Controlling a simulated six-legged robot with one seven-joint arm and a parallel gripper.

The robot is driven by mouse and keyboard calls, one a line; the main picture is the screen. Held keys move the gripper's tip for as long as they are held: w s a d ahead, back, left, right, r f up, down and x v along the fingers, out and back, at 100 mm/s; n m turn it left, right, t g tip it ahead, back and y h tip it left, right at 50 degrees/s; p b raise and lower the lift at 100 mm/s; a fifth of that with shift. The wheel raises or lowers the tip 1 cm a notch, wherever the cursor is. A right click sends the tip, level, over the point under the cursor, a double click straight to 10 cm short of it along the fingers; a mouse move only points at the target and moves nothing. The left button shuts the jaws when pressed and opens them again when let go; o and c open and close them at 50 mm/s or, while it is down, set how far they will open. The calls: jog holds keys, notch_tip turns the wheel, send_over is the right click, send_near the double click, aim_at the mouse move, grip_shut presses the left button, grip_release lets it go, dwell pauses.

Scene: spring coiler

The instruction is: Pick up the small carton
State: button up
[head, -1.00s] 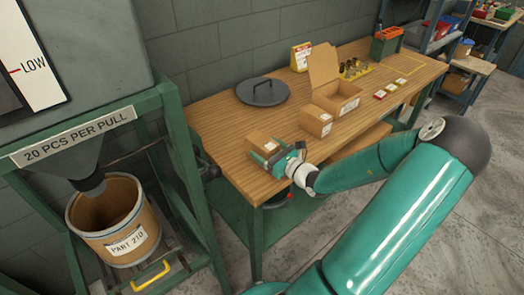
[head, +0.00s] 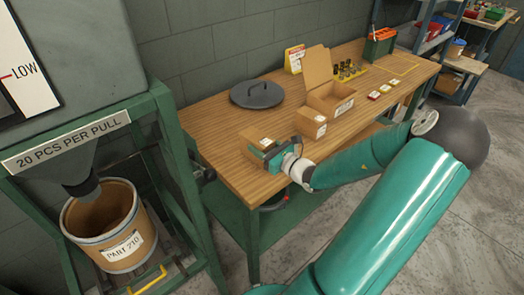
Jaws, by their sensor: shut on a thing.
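A small brown carton (head: 256,138) stands at the near left part of the wooden bench. My gripper (head: 268,152) is at its near right side, with the teal gripper body covering part of it. The jaws are shut on this carton. The fingertips are mostly hidden. The carton appears to be at bench-top level; I cannot tell whether it touches the wood.
A round dark lid (head: 257,95) lies behind on the bench (head: 222,130). A fiber drum (head: 120,250) stands under the hopper at left.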

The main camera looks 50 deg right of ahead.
jog(key=s+a+r, duration=0.5)
jog(key=s+r, duration=0.5)
jog(key=s, duration=0.3)
jog(key=shift+a+r, duration=0.15)
jog(key=shift+s, duration=0.1)
